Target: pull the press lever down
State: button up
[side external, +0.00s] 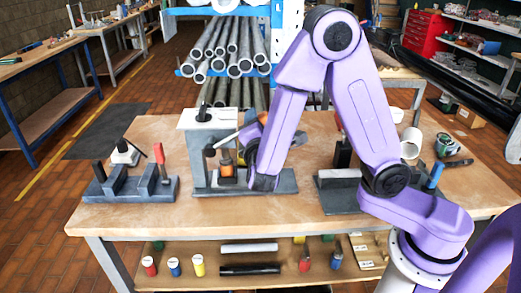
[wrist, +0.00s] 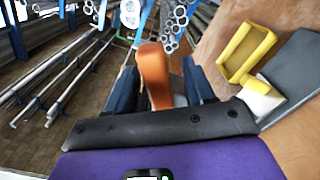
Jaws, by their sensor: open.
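The press (side external: 205,120) stands in the middle of the workbench, with a pale top plate and a grey base. Its grey lever (side external: 226,138) slopes up to the right and ends in an orange handle (side external: 263,118), partly hidden by my arm. My gripper (side external: 249,134) is at the handle end, mostly hidden behind my arm in the side view. In the wrist view the orange handle (wrist: 154,72) stands between the two blue fingers of my open gripper (wrist: 160,82). Whether a finger touches it I cannot tell.
A dark fixture (side external: 130,188) with a red-handled part (side external: 159,152) stands at left. Another dark fixture (side external: 340,195) stands at right, partly behind my arm. A pipe rack (side external: 225,50) is behind the bench. The wrist view shows a yellow frame (wrist: 245,52) at right.

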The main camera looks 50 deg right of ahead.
jog(key=v, duration=1.4)
jog(key=shift+s+a, duration=0.25)
jog(key=shift+s, duration=0.1)
jog(key=s+d+f+m+g+y, duration=0.2)
jog(key=s+d+f+g+y, duration=0.25)
jog(key=s+d+g, duration=0.4)
jog(key=s+g+y, duration=0.4)
jog(key=s+y, duration=0.4)
jog(key=shift+d+m+y, duration=0.3)
jog(key=shift+m+y, duration=0.05)
jog(key=shift+m, duration=0.05)
